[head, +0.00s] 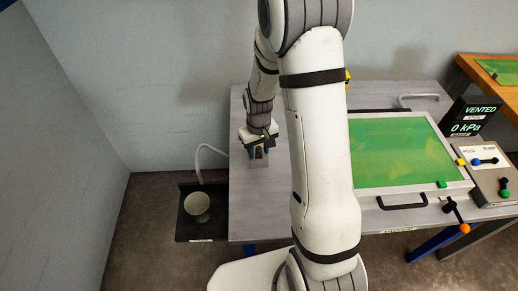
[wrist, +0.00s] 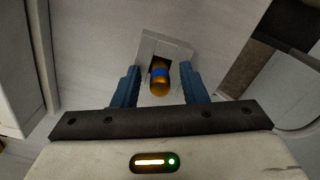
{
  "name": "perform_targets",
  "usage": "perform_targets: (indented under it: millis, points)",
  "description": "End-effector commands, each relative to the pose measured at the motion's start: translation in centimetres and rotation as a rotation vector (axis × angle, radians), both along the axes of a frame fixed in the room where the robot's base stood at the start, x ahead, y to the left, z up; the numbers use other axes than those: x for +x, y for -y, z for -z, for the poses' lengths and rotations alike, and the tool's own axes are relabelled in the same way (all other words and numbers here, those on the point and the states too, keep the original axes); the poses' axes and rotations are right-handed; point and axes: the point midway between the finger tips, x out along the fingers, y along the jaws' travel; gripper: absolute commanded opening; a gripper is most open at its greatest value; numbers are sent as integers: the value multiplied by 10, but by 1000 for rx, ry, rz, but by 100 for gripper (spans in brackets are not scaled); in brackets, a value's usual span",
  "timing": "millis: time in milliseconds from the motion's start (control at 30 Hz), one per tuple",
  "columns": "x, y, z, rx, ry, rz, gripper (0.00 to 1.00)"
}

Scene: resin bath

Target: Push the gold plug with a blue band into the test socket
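The gold plug with a blue band (wrist: 160,80) shows between my fingers in the wrist view. Its far end is at the dark opening of a pale grey block, the test socket (wrist: 171,45); how deep it sits I cannot tell. My gripper (wrist: 161,82) has its two blue fingers apart, with a visible gap on each side of the plug. In the head view my gripper (head: 259,152) is low over the left part of the bench, and the plug is only a small orange spot there.
The grey bench (head: 245,215) has a green panel in a pale frame (head: 460,186) on its right. A pump box (head: 490,180) and a display reading VENTED, 0 kPa (head: 473,118) stand farther right. A cup (head: 197,206) sits on a dark shelf (head: 188,232) left of the bench.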

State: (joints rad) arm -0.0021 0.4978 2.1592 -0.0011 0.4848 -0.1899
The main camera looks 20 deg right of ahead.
Motion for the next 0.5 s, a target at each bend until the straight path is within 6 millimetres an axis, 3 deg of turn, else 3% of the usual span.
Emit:
perform_targets:
  millis: [267,500]
  points:
    - [1,0,-7,0,2,-1,39]
    - [2,-1,-52,0,8,-1,39]
